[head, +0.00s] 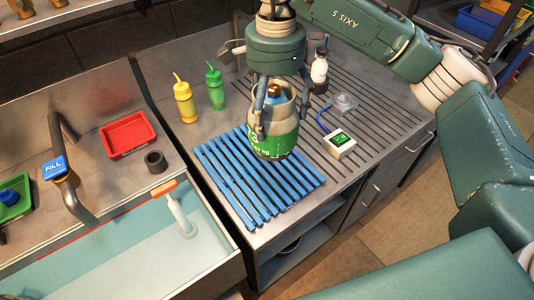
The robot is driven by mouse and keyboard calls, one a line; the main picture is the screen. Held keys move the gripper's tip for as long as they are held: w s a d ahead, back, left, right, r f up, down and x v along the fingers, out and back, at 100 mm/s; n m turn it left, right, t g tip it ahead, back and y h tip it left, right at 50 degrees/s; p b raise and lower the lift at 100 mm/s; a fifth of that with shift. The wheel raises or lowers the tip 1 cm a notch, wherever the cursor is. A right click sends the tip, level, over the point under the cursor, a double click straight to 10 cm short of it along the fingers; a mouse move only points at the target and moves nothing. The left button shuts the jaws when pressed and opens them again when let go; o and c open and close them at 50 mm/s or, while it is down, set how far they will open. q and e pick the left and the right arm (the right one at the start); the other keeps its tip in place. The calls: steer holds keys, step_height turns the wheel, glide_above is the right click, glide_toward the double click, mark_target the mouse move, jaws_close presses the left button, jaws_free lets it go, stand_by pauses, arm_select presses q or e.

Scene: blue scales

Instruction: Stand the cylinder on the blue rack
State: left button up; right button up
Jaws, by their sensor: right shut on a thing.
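The cylinder (272,140) is a squat green and cream gas bottle with a collar and a brass-coloured valve on top. It hangs roughly upright over the far right part of the blue rack (240,192), a slatted panel lying on the metal counter. I cannot tell whether its base touches the slats. My right gripper (272,105) comes down from above and is shut on the cylinder, with its fingers at the upper part. My left gripper does not show.
Yellow (184,102) and green (215,88) squeeze bottles stand behind the rack. A small device with a green display (340,145) is to its right, joined by a blue cable. The sink basin (150,235) is on the left.

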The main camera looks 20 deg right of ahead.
step_height(320, 180, down, 6)
steer(key=shift+f+p, duration=0.15)
steer(key=shift+p, duration=0.85)
step_height(320, 180, down, 5)
steer(key=shift+w+r+p, duration=0.1)
steer(key=shift+p, duration=0.5)
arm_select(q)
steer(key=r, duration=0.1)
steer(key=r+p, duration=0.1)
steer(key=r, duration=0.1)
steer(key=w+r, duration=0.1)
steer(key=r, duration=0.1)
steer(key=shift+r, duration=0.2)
arm_select(e)
step_height(320, 180, down, 4)
steer(key=shift+f, duration=0.25)
steer(key=shift+f, duration=0.15)
steer(key=o, duration=1.6)
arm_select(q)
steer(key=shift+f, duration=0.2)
arm_select(e)
steer(key=shift+o, duration=0.2)
